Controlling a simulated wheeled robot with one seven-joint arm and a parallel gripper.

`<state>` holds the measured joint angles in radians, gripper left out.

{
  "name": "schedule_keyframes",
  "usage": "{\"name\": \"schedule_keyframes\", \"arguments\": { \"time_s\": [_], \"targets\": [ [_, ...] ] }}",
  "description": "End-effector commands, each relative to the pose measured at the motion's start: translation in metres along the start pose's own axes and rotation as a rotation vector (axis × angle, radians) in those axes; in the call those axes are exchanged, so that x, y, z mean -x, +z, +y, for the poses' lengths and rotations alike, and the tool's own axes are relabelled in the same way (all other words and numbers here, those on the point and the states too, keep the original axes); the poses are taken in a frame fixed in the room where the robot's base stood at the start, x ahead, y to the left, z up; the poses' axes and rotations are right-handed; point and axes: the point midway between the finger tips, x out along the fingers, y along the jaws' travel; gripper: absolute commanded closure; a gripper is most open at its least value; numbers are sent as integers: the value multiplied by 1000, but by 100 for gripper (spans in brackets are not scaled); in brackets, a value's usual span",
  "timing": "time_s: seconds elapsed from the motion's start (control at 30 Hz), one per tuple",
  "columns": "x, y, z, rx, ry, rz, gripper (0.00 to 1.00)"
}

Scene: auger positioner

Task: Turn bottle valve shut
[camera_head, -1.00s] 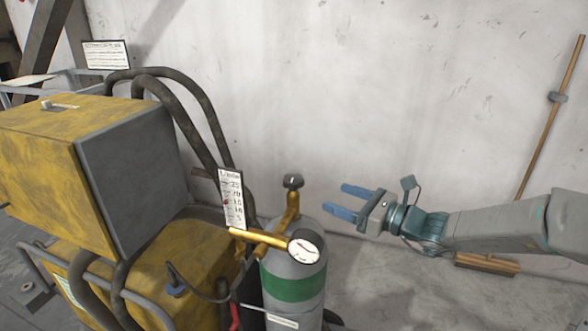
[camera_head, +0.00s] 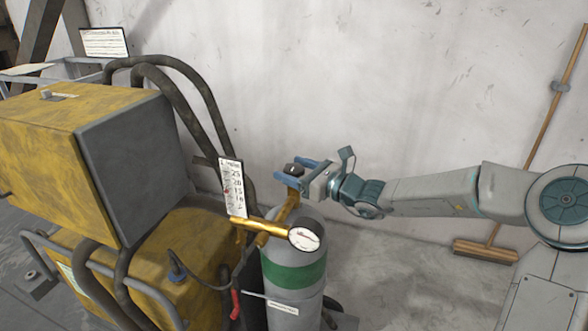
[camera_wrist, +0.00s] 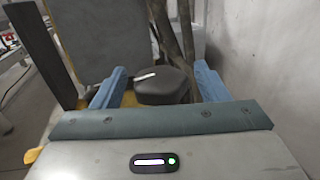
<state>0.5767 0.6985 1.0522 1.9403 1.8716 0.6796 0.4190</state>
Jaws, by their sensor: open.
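The bottle valve has a dark knob (camera_head: 294,169) with a white mark, on a brass stem (camera_head: 283,212) above a grey gas bottle (camera_head: 291,258) with a green band. My gripper (camera_head: 292,172) is open at the knob, with its blue fingers on either side of it. In the wrist view the knob (camera_wrist: 163,86) lies between the two open fingers of my gripper (camera_wrist: 157,88), nearer the middle than either finger. I see a gap on both sides and cannot tell any contact. The knob's lower side is hidden in the wrist view.
A brass regulator with a round gauge (camera_head: 304,239) and a flow scale card (camera_head: 232,188) sits left of and below my gripper. A yellow machine (camera_head: 70,150) with dark hoses (camera_head: 190,105) stands left. A broom (camera_head: 485,249) leans on the wall; the floor at right is mostly clear.

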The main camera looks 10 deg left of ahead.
Motion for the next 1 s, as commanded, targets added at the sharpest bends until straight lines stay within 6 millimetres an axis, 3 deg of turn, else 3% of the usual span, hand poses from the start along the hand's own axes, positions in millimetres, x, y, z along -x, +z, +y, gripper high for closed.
{"name": "schedule_keyframes", "arguments": {
  "time_s": [0.33,0.47,0.5,1.0],
  "targets": [
    [-3,0,0,1,0,0,35],
    [-3,0,0,1,0,0,71],
    [-3,0,0,1,0,0,76],
    [-3,-4,-1,5,-106,1,76]
  ]
}}
